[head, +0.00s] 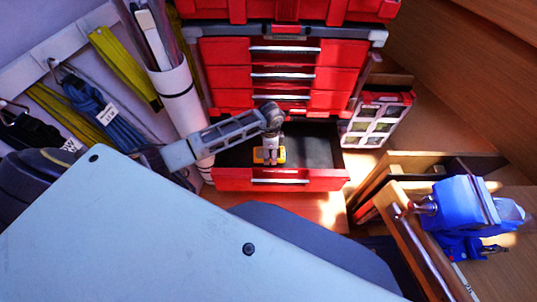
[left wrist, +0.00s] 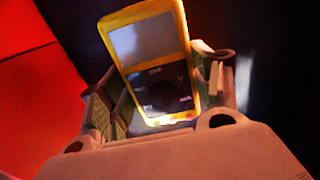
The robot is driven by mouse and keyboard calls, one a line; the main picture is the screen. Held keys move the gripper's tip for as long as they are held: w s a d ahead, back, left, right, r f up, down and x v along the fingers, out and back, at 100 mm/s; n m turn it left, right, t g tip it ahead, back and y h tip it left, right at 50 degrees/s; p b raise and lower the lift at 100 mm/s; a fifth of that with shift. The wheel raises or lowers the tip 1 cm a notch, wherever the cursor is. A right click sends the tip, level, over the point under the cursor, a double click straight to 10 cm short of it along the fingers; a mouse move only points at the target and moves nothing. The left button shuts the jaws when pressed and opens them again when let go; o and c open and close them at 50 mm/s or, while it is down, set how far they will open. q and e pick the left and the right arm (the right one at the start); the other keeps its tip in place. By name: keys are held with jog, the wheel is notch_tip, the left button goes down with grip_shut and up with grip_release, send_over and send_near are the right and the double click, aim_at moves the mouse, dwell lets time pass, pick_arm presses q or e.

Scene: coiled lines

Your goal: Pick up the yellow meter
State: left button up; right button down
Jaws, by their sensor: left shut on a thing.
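The yellow meter (head: 264,156) is in the open bottom drawer (head: 228,179) of the red tool chest in the head view. In the left wrist view the meter (left wrist: 157,62) has a yellow rim, a grey screen and a dark face. It stands tilted between the fingers of my left gripper (left wrist: 160,105). My left gripper (head: 269,146) reaches down into the drawer from above and is shut on the meter. My right gripper is not in view.
The red tool chest (head: 225,55) has closed drawers above the open one. A red organizer case (head: 376,120) stands at its right. A blue vise (head: 463,205) is at the right. Coiled blue rope (head: 92,112) and yellow straps (head: 123,66) hang at the left.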

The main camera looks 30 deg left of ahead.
pick_arm(q)
notch_tip(320, 180, up, 7)
jog(key=shift+r, duration=0.6)
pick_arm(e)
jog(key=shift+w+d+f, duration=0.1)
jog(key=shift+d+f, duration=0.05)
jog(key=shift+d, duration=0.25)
